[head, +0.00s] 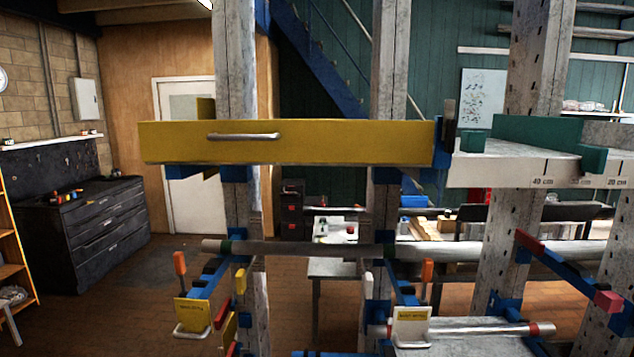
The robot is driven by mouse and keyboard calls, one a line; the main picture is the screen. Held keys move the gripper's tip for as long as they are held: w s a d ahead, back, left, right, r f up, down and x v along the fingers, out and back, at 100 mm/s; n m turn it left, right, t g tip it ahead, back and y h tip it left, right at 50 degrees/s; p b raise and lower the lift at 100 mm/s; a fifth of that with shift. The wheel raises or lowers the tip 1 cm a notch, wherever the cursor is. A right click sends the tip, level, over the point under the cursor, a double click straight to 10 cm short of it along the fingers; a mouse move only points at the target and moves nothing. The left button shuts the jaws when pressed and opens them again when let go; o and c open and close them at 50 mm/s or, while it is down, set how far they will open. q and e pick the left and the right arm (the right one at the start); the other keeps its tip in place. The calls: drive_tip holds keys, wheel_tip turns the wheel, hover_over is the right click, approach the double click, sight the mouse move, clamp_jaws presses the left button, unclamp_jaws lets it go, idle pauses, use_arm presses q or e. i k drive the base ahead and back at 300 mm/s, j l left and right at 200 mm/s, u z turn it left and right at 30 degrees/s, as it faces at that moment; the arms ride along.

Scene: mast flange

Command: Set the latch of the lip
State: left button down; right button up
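A long yellow board with a flat front (340,142), which looks like the lip, stands level and upright across the grey posts. A silver bar handle (243,136) is fixed on its front, left of the middle. At its right end a dark upright piece (449,118) stands beside a blue bracket; this may be the latch, but I cannot tell its setting. Orange-tipped upright levers stand lower down, one at the left (180,264) and one right of the middle (427,268). Neither of my grippers is in view.
A pale shelf with centimetre marks (520,167) joins on the right and carries green blocks (537,129). Below, horizontal pipes (300,249) lie on blue arms, with yellow (193,314) and white (411,325) handled plates in front. A dark drawer cabinet (85,230) stands far left.

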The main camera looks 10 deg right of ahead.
sight(450, 124)
drive_tip(key=z, duration=1.3)
